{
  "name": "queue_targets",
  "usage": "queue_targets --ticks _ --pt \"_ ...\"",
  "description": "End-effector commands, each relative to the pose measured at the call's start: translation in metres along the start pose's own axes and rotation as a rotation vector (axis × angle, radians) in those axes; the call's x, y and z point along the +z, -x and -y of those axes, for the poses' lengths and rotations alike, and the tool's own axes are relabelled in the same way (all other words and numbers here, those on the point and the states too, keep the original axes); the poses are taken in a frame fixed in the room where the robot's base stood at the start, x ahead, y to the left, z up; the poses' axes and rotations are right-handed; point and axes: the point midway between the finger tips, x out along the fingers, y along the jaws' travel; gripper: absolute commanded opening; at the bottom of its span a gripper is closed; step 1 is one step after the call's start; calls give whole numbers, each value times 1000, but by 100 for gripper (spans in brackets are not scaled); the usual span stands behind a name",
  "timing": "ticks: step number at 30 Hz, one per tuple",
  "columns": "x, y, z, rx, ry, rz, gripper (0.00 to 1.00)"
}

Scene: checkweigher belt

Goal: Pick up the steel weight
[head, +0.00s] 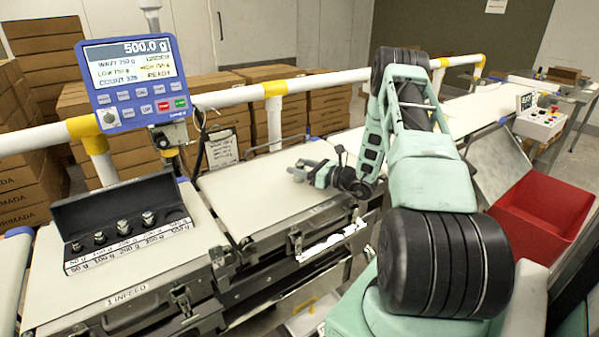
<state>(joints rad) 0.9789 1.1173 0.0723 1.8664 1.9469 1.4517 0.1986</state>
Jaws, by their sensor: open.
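Several small knobbed steel weights stand in a row at the front of an open black case (105,209) on the infeed belt at left. The rightmost weight (149,218) looks the largest, and another steel weight (124,228) stands left of it. The case's right end shows no weight. My gripper (297,170) is open, low over the middle belt and to the right of the case, apart from it. I cannot make out a weight between its fingers; the arm and fingers hide part of the belt there.
The blue display (137,82) on a post reads 500.0 g. A white rail (235,96) with yellow joints runs behind the belts. The middle belt (245,195) is largely clear. A red bin (545,215) and a control box (540,122) are at right. Cardboard boxes are stacked behind.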

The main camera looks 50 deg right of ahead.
Motion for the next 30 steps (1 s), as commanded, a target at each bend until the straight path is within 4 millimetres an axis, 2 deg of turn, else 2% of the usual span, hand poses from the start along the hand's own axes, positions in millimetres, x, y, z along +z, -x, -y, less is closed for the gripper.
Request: queue_targets --ticks 8,9,15,25,30 --pt "0 -5 0 -1 0 0 58" --pt "0 -4 0 -1 0 0 52" --pt "0 -4 0 -1 0 0 0" --pt "4 -5 0 -1 2 3 0" --pt "19 -5 -1 0 4 4 0"
